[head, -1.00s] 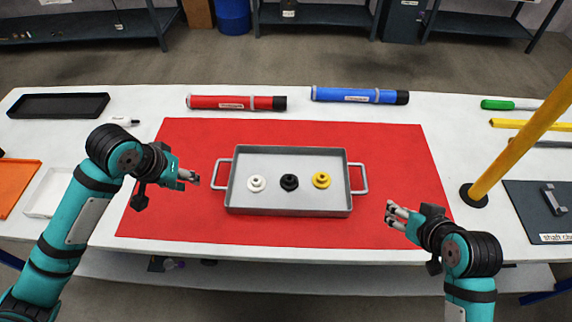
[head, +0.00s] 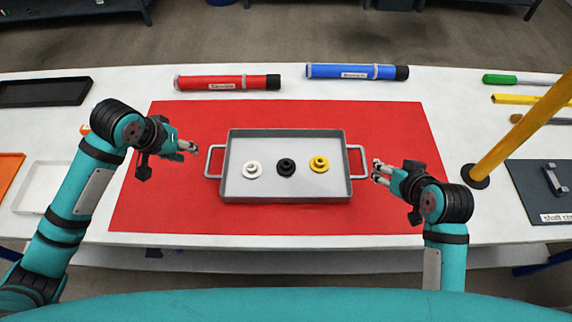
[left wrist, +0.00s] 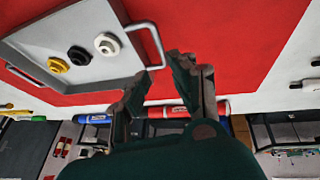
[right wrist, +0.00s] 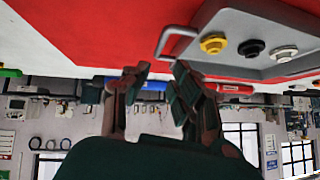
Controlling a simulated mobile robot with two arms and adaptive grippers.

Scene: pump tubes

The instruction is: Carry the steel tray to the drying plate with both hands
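The steel tray (head: 285,193) lies on the red mat, with a loop handle at each short side. It holds a white part (head: 252,168), a black part (head: 286,167) and a yellow part (head: 319,164) in a row. My left gripper (head: 194,149) is open and empty, a little left of the left handle (head: 212,161). In the left wrist view its fingers (left wrist: 160,85) are apart, near that handle. My right gripper (head: 377,172) is open, close beside the right handle (head: 358,161). The right wrist view shows its spread fingers (right wrist: 160,72) near the handle. I cannot identify the drying plate.
A red tube (head: 228,83) and a blue tube (head: 356,72) lie behind the mat (head: 180,120). A yellow post (head: 520,120) stands at the right, near a dark panel (head: 535,200). A black tray (head: 45,92) and a white tray (head: 42,188) are at the left.

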